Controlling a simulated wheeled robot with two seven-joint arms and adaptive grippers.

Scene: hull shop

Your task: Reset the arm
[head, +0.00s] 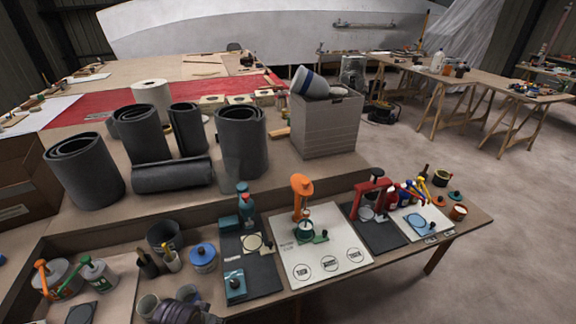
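A white board (305,262) lies on the front bench with three labelled circles printed along its near edge. On it stands a small fixture with an upright orange arm (301,188) that has a rounded top. A green round part (305,231) sits below the arm, and a green piece with a dark knob (321,237) sits to its right. Whether the arm touches the green part is too small to tell. To the right, a red arm-like stand (371,189) is on a dark mat. To the left, a teal fixture (243,194) is on another dark mat.
A blue-lidded pot (203,257) stands left of the mats. Grey rolls (84,172) and a grey box (326,124) stand behind. Open floor (500,215) lies to the right.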

